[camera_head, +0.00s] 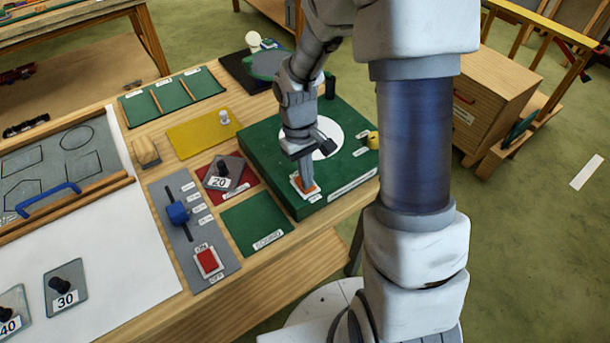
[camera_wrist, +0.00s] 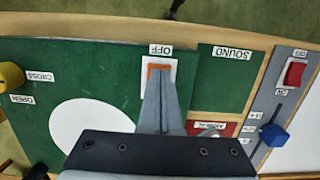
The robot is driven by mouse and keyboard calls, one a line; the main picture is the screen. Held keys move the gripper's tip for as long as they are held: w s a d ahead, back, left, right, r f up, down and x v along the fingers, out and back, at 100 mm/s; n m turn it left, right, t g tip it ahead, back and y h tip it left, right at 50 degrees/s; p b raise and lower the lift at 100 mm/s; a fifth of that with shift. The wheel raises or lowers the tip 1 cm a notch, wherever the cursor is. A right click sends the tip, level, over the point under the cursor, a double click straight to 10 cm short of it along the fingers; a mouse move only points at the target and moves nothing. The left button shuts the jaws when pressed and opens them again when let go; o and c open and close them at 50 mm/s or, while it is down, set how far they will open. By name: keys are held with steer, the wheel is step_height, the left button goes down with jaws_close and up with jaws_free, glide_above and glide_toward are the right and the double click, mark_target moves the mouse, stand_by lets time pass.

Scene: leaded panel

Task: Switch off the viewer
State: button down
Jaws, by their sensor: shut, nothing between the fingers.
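The green viewer box (camera_head: 265,155) with a white disc (camera_head: 326,145) on top stands at the right end of the bench. An orange switch on a white plate (camera_head: 294,183) sits at its front left corner. The switch also shows in the wrist view (camera_wrist: 160,68), beside an OFF label (camera_wrist: 160,50). My gripper (camera_head: 307,184) points down over this switch, its fingers shut and empty. In the wrist view the fingertips (camera_wrist: 160,78) overlap the orange part. I cannot tell whether they touch it. The fingers hide much of the switch, so its position is unclear.
A yellow knob (camera_wrist: 11,75) with OPEN and CROSS labels sits on the box. Left of the box are a green SOUND pad (camera_head: 258,222), a red pad with a 20 piece (camera_head: 222,172), and a grey panel with a blue slider (camera_head: 178,212) and red rocker (camera_head: 207,260).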

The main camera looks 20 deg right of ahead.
steer(key=shift+s+d+f+g, duration=0.2)
steer(key=shift+s+f+g, duration=0.1)
steer(key=shift+s+f, duration=0.3)
steer(key=shift+w+a, duration=0.15)
steer(key=shift+w, duration=0.35)
steer(key=shift+w+r+p, duration=0.1)
steer(key=shift+r+p, duration=0.5)
steer(key=shift+r, duration=0.05)
step_height(320, 180, up, 14)
steer(key=s+p, duration=0.2)
steer(key=s, duration=0.1)
steer(key=s+r+m+t, duration=0.3)
steer(key=s+r+t, duration=0.4)
steer(key=s+r, duration=0.5)
steer(key=shift+s+d+r+m+t+y, duration=0.3)
steer(key=shift+r+t, duration=0.1)
steer(key=shift+r, duration=0.1)
